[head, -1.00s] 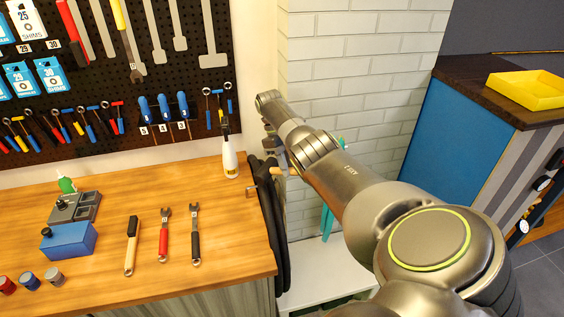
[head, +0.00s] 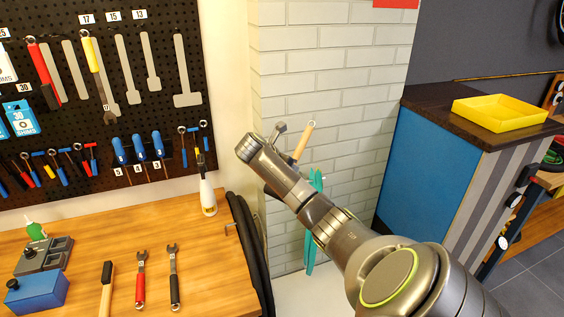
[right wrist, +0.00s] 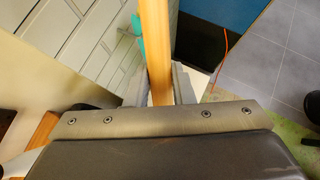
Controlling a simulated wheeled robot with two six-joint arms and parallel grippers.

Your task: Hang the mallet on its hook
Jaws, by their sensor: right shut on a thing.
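The mallet's wooden handle (head: 304,139) shows in the head view beyond my right wrist. It is tilted, with a metal ring at its upper end; the mallet's head is hidden. In the right wrist view the handle (right wrist: 155,45) runs up between the two fingers. My right gripper (right wrist: 158,88) is shut on it, in the air in front of the white brick wall. In the head view my own wrist hides most of that gripper. My left gripper is not in view. I cannot tell which hook is the mallet's.
A black pegboard (head: 60,105) with hanging tools is at left. The wooden bench (head: 215,270) below holds wrenches, a white bottle (head: 208,196) and a blue box (head: 38,291). Teal tools (head: 312,215) hang by the brick wall (head: 330,85). A blue cabinet with a yellow tray (head: 507,112) stands right.

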